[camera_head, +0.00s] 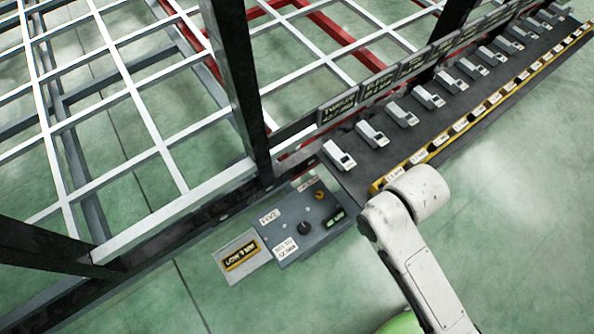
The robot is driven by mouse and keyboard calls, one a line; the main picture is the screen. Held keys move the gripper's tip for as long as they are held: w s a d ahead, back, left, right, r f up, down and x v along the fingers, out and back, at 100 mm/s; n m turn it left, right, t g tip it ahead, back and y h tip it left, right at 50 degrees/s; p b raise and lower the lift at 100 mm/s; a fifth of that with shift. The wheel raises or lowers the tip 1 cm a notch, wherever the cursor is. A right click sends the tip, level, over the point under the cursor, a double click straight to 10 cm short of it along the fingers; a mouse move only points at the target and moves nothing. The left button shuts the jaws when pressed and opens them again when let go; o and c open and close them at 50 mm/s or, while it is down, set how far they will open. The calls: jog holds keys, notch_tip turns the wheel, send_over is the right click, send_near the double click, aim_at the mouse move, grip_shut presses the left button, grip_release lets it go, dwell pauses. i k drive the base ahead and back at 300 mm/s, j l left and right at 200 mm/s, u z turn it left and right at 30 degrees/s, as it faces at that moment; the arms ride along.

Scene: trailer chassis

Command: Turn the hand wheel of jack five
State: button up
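No hand wheel can be made out with certainty. A grey box (322,240) stands beside the frame's dark post at the lower middle. On its top are a small black round knob (304,228), a small orange-yellow part (319,195), a dark display-like patch (335,217) and white labels. One label (270,217) may read "FIVE", but it is too small to be sure. A part of my white arm (424,262) shows to the right of the box, apart from the knob. My gripper is not in view.
A white lattice frame with dark posts (240,85) fills the upper left. A dark rail (440,125) with several grey-white levers and a yellow-edged label strip (480,115) runs to the upper right. A plate (242,256) adjoins the box. Green floor (520,240) is clear at right.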

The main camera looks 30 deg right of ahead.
aim_at(304, 228)
jog(key=k+l, duration=0.35)
jog(key=k+j, duration=0.1)
jog(key=k, duration=0.25)
jog(key=k+j, duration=0.15)
jog(key=k, duration=0.15)
